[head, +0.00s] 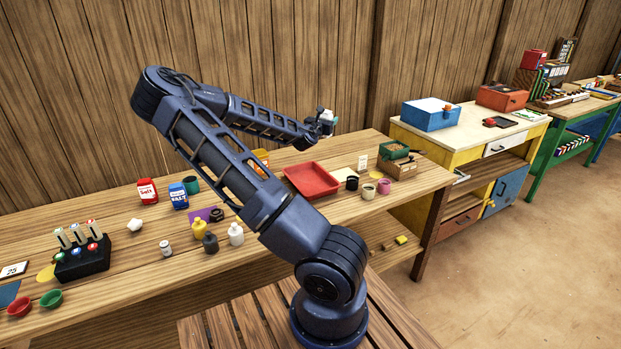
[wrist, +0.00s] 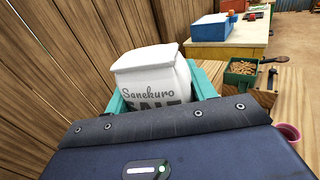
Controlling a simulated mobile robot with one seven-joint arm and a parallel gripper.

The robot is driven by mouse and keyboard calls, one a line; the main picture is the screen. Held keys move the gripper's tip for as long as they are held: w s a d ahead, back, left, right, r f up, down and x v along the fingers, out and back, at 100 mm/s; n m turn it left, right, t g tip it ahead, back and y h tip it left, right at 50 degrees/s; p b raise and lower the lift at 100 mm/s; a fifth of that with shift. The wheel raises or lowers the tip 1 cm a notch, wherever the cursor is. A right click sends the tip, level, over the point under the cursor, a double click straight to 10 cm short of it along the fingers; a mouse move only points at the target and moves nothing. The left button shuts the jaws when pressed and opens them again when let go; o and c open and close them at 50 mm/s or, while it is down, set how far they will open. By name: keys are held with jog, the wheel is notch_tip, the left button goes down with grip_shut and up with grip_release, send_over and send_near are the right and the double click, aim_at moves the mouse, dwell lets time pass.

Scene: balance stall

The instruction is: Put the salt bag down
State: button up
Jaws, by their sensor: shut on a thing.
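The salt bag (wrist: 152,75) is white with a folded top and grey lettering, and fills the middle of the wrist view. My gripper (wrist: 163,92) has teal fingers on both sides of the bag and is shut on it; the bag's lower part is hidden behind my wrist. In the head view my gripper (head: 326,121) is small and high above the back of the wooden table (head: 120,262), with only a little white showing at it. The bag appears held up, apart from the tabletop.
A red tray (head: 312,180) lies on the table below my gripper. A green box of brown pieces (head: 394,150) stands to its right, near small cups (head: 368,192). A red salt packet (head: 147,191) and blue packet (head: 178,195) stand at left. The plank wall (wrist: 50,70) is close behind.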

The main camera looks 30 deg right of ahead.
jog(key=shift+s+d+f, duration=0.15)
jog(key=shift+d, duration=0.1)
notch_tip(320, 180, down, 20)
jog(key=shift+r, duration=0.2)
dwell(0.4)
jog(key=o, duration=1.3)
jog(key=shift+f, duration=0.1)
